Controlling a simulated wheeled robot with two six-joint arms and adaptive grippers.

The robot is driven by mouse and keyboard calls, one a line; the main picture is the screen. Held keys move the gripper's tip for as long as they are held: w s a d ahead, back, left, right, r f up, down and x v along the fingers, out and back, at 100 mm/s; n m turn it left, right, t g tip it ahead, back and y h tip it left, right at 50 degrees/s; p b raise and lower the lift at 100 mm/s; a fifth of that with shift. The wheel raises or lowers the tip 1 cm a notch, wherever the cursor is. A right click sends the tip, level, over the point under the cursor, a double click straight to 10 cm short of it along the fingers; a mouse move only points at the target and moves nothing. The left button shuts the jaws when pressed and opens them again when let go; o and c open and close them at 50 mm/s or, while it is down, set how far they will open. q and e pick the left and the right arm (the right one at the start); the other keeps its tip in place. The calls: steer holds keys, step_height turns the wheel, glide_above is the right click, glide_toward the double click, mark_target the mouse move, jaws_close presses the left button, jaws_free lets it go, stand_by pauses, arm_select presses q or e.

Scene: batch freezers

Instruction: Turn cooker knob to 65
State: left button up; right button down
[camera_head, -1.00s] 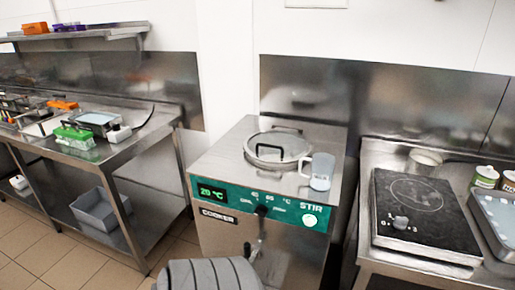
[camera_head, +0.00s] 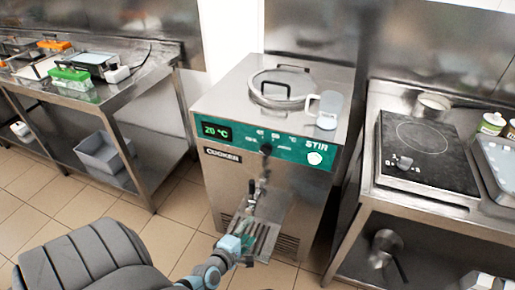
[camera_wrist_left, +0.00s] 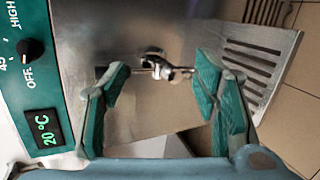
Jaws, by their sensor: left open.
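The cooker (camera_head: 225,172) is a steel box with a green front panel (camera_head: 290,152). Its display (camera_head: 216,131) reads 20 °C. The small black knob (camera_head: 266,149) is at the middle of the panel. In the left wrist view the panel appears turned sideways, with the knob (camera_wrist_left: 30,48) at upper left near the OFF marking; its exact setting is hard to tell. My left gripper (camera_head: 246,250) is low in front of the cooker, below the knob. In the wrist view its green fingers (camera_wrist_left: 161,72) are apart and empty, with the tap behind them. My right gripper is out of view.
A tap (camera_head: 254,190) sticks out of the cooker front above a slotted drip tray (camera_head: 262,233). A round lid (camera_head: 281,90) and a clear jug (camera_head: 326,110) are on top. A steel table with a black hob (camera_head: 428,150) stands at right. A workbench (camera_head: 105,98) stands at left.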

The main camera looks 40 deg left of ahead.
arm_select(q)
steer(key=w+a+r+n+t+y, duration=0.2)
steer(key=w+r+n+t, duration=0.15)
steer(key=r+n, duration=0.5)
steer(key=n+y, duration=0.1)
steer(key=n, duration=0.5)
glide_toward(264, 153)
steer(key=b+x, duration=0.2)
steer(key=x, duration=0.8)
steer(key=shift+f+b, duration=0.1)
steer(key=shift+b, duration=0.3)
steer(key=c, duration=1.2)
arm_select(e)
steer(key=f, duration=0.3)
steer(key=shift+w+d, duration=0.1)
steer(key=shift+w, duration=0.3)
